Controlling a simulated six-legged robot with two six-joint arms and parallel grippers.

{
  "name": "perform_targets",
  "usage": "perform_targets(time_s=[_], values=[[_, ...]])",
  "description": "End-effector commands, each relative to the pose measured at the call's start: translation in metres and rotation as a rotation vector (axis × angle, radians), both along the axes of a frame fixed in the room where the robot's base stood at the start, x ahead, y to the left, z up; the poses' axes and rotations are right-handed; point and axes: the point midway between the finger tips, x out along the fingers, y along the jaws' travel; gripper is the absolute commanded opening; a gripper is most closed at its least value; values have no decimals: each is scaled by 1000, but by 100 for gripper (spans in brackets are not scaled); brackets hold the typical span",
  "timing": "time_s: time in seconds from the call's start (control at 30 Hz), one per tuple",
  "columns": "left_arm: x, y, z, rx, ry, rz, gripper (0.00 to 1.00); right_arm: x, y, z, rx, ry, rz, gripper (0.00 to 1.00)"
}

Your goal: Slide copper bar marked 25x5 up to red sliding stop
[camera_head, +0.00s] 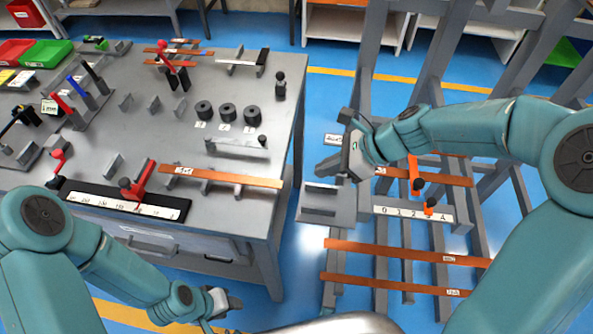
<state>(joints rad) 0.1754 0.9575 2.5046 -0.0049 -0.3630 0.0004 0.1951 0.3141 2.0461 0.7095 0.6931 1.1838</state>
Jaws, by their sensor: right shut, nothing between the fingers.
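Several copper bars show, but their small labels are too small to read surely, so I cannot tell which is 25x5. One bar (235,178) lies across low supports on the grey table's front right. A red sliding stop (137,187) stands on a black-and-white scale (115,201) left of that bar, apart from it. An orange-red stop (415,176) stands on the rack by a scale numbered from 0. My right gripper (330,167) is shut and empty, above a grey plate beside the rack. My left gripper (231,303) is low, in front of the table; its fingers are unclear.
Another bar (450,178) lies on the rack behind the numbered scale (412,213). Two more bars (395,249) (390,285) lie across the rack's front. Three black cylinders (228,112) and several clamps stand on the table. Blue floor shows between table and rack.

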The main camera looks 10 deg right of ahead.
Motion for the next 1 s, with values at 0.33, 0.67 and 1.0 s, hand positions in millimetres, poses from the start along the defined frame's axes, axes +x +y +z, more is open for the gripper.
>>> perform_targets(time_s=[0.33, 0.67, 1.0], values=[[0, 0, -8, 0, 0, 0, 43, 6, 37, -41, 1, 5, 5, 0], [0, 0, -14, 0, 0, 1, 43, 19, 65, -68, 0, 2, 2, 0], [0, 0, -14, 0, 0, 1, 43, 24, 67, -70, -1, 1, 1, 0]])
